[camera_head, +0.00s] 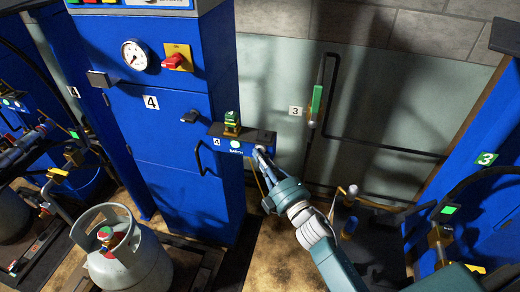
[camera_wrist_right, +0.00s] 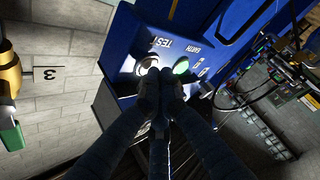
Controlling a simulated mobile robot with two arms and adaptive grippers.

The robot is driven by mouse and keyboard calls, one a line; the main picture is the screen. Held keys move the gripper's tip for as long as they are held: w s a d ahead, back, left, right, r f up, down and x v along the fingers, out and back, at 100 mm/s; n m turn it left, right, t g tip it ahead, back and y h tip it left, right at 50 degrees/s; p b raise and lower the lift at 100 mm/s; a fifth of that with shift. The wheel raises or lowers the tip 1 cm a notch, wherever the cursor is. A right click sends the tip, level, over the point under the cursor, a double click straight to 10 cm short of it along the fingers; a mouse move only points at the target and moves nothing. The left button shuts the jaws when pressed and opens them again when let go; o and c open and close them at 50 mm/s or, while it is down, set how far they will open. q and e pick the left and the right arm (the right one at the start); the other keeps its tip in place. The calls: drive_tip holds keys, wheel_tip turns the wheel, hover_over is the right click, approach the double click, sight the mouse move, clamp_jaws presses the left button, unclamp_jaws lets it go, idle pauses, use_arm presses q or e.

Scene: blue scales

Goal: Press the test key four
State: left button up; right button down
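The blue cabinet marked 4 (camera_head: 165,150) stands left of centre in the head view. A small blue control box (camera_head: 225,133) juts from its right side, with a green light and a small 4 label. In the right wrist view the box (camera_wrist_right: 125,75) carries the word TEST beside a round pale key (camera_wrist_right: 147,66), and EARTH beside a lit green lamp (camera_wrist_right: 181,66). My right gripper (camera_head: 262,153) is at the box's right end. Its fingertips (camera_wrist_right: 161,76) look closed together, empty, over the key's lower edge; contact cannot be told. My left gripper is not in view.
A grey gas cylinder (camera_head: 128,255) stands on a scale before the cabinet. A green-handled valve (camera_head: 316,103) by a 3 label is on the wall behind.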

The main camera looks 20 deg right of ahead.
drive_tip(key=shift+s+a, duration=0.4)
drive_tip(key=shift+s, duration=0.25)
drive_tip(key=shift+s+a+p, duration=0.2)
drive_tip(key=shift+s+a, duration=0.5)
drive_tip(key=shift+s, duration=0.35)
drive_tip(key=shift+s+a+p, duration=0.2)
drive_tip(key=shift+s+a, duration=0.5)
drive_tip(key=shift+s, duration=0.3)
